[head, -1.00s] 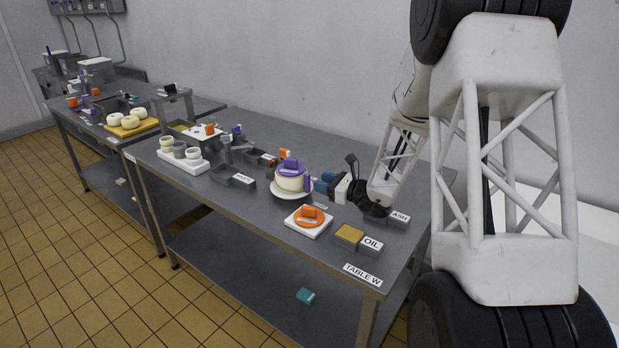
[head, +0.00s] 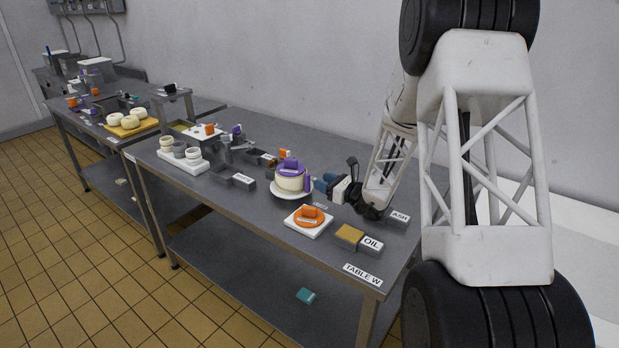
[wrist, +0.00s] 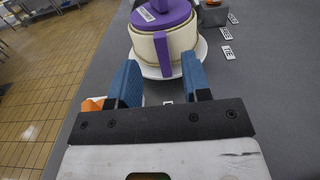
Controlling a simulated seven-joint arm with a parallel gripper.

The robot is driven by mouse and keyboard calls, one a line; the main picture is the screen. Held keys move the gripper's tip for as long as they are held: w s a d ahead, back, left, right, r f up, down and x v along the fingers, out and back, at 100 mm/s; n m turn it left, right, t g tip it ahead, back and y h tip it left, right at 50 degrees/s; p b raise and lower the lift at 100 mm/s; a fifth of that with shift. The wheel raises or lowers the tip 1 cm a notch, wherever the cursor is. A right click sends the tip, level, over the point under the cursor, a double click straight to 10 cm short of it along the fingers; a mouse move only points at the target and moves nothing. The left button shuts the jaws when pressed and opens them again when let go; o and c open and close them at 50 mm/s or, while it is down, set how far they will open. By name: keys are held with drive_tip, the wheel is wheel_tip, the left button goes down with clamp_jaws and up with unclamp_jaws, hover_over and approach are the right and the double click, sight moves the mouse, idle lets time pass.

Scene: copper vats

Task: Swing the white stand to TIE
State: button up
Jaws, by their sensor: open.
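The white stand (head: 277,193) is a round plate on the table. A cream cheese-like drum (head: 288,183) with a purple top (head: 290,166) and purple band sits on it. The stand (wrist: 152,72) also shows beneath the drum in the wrist view. Of several small table labels, the nearest (wrist: 228,52) seems to read TIE.
An ASH label (head: 400,216) is beside my wrist. Grey bins (head: 233,176) and a white tray of cups (head: 183,161) are to the left.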

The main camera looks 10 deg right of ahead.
drive_tip(key=x, duration=0.6)
drive_tip(key=shift+w+a, duration=0.1)
clamp_jaws()
idle(0.3)
